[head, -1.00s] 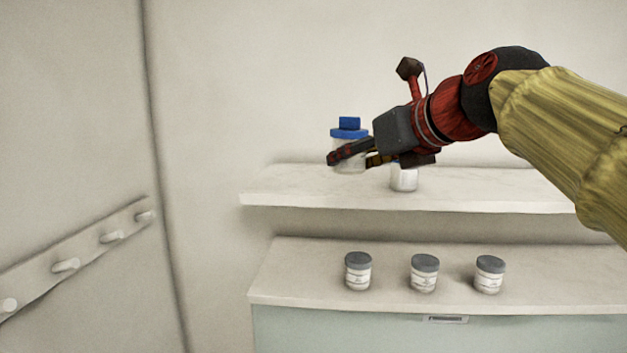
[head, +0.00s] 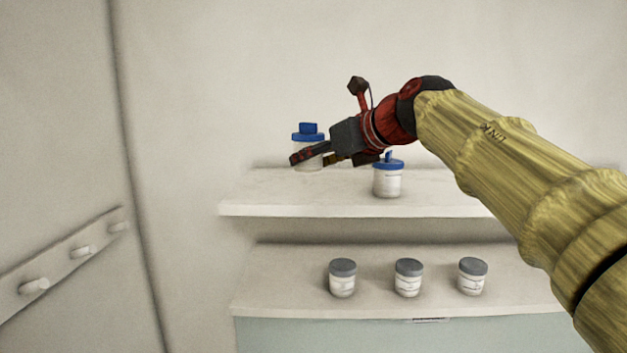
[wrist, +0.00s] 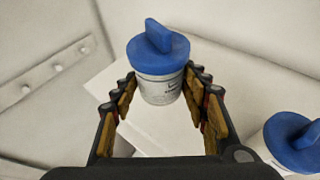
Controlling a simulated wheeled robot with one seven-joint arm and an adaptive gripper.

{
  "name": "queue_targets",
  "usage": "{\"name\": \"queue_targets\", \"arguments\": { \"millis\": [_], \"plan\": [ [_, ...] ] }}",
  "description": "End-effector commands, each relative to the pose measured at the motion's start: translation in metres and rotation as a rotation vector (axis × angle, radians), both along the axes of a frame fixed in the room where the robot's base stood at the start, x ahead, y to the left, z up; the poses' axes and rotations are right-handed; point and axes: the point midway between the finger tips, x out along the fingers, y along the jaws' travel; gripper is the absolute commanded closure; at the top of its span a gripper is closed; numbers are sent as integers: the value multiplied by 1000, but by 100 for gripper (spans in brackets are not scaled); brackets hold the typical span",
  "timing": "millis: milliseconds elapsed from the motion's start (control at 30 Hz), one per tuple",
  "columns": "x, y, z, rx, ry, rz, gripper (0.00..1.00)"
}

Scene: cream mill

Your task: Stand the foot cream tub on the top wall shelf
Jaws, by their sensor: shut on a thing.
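My gripper (head: 312,154) is shut on a white tub with a blue knobbed lid (head: 308,134), at the left part of the top wall shelf (head: 290,205). In the wrist view the tub (wrist: 160,85) is upright between the two fingers (wrist: 158,100). Its label is too small to read, so I cannot tell if it is the foot cream. Its base is partly hidden by the fingers in the head view, and I cannot tell whether it touches the shelf.
A second blue-lidded tub (head: 388,182) stands on the top shelf, right of the held one, close under my arm. Three grey-lidded jars (head: 342,280) stand in a row on the lower surface (head: 290,300). A peg rail (head: 80,252) is on the left wall.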

Motion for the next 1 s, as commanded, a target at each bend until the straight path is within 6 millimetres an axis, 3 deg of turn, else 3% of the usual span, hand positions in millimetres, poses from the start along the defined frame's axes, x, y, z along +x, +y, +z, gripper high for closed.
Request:
{"name": "queue_targets", "arguments": {
  "millis": [333,500,933,967,1000],
  "plan": [
    [24,1,-30,-1,2,-1,91],
    [23,1,-52,0,-1,-1,91],
    [23,1,-60,-1,-2,-1,91],
    [23,1,-60,-1,-1,-1,54],
    [23,1,-60,-1,-1,-1,52]
  ]
}}
